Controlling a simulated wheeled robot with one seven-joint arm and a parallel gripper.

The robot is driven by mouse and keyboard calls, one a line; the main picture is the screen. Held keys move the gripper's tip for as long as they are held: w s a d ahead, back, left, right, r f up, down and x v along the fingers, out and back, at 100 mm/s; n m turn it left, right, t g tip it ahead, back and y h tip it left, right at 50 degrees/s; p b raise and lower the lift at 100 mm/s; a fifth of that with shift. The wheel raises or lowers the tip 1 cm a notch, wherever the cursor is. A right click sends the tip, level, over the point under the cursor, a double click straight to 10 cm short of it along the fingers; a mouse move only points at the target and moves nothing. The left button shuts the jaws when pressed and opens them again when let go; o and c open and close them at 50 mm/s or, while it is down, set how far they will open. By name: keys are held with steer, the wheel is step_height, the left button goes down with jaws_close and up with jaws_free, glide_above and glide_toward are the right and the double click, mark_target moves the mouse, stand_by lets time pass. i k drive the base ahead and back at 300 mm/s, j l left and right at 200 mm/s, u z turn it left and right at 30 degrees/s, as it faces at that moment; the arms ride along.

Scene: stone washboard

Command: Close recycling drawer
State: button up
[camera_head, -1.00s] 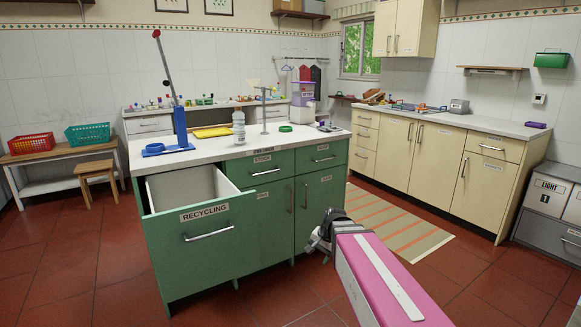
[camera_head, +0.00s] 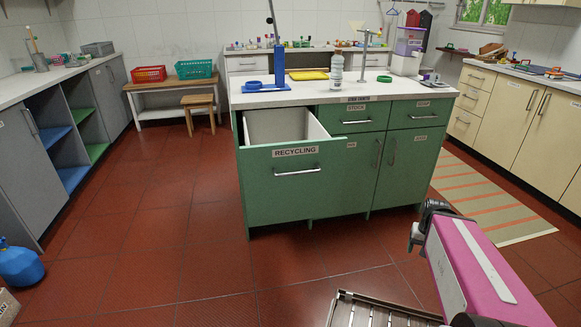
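The recycling drawer (camera_head: 296,184) is the large green front at the left of the green island cabinet (camera_head: 404,146). It is pulled open, with its pale inner bin (camera_head: 277,125) showing above the front. A label and a metal bar handle (camera_head: 297,172) are on its front. My gripper (camera_head: 420,228) is at the end of my pink and white arm, at the lower right, nearer to me than the cabinet and apart from the drawer. It is small and dark here, seen from behind, and its fingers cannot be made out clearly.
Red tiled floor (camera_head: 190,220) lies open in front of and left of the island. A striped rug (camera_head: 490,195) is at the right. Grey shelving (camera_head: 70,130) stands at the left, with a blue container (camera_head: 20,264) on the floor. A wooden stool (camera_head: 199,108) is behind left.

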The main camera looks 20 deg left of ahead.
mark_target(293, 169)
steer(key=u, duration=1.35)
